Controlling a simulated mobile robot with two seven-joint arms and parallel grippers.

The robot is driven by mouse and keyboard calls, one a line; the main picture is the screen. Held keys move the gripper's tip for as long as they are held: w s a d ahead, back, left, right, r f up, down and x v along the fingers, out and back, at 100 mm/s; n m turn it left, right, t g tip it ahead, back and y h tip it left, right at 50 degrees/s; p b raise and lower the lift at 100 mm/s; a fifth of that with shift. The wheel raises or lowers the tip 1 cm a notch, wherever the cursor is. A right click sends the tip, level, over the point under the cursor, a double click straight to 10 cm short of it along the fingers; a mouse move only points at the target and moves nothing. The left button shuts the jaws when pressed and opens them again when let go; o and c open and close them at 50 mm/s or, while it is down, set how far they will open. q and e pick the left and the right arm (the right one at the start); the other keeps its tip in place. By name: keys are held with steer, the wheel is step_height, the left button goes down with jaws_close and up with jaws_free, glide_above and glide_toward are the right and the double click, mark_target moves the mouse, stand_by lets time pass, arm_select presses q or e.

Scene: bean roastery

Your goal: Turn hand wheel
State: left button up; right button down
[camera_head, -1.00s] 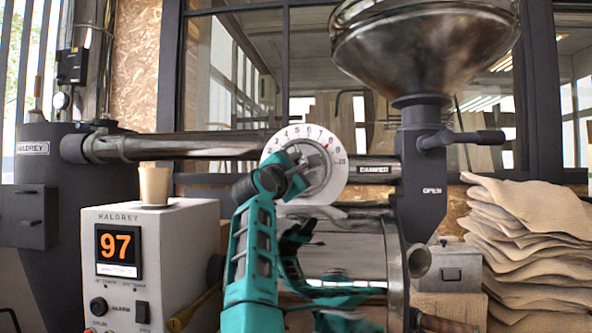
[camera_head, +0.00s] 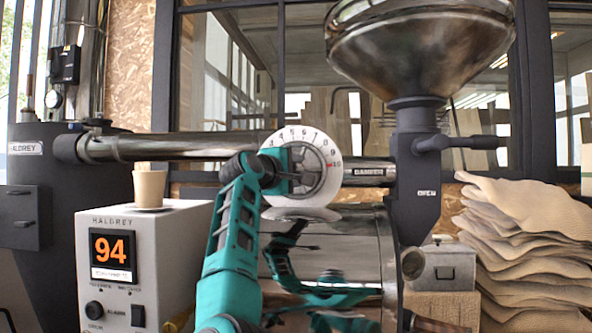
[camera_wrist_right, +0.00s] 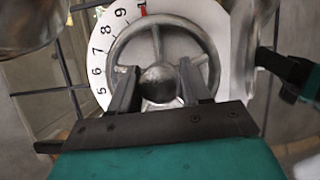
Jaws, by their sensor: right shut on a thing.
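The metal hand wheel (camera_head: 318,178) sits in front of a white round numbered dial (camera_head: 327,150) on the horizontal pipe. A red mark on the dial shows at its right, by the 10. In the right wrist view the wheel's rim and spokes (camera_wrist_right: 188,37) and its round hub (camera_wrist_right: 160,84) show. My right gripper (camera_head: 290,170) is at the wheel's left half. In the wrist view its two fingers (camera_wrist_right: 157,75) reach inside the rim, one on each side of the hub, shut on the wheel. The gripper hides the lower part of the wheel there. My left gripper is out of view.
A grey control box (camera_head: 150,260) showing 94 stands at left with a beige cup (camera_head: 149,188) on top. A large metal hopper (camera_head: 420,45) with a dark handle (camera_head: 470,141) is at right. Stacked sacks (camera_head: 530,240) stand beyond. My arm is reflected in the shiny drum (camera_head: 350,240).

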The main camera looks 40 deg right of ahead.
steer(key=shift+f, duration=0.1)
steer(key=c, duration=0.6)
jaws_free()
steer(key=shift+a, duration=0.15)
steer(key=shift+s+a, duration=0.15)
steer(key=shift+a, duration=0.2)
steer(key=b+v, duration=0.2)
steer(key=v, duration=1)
steer(key=shift+b, duration=0.3)
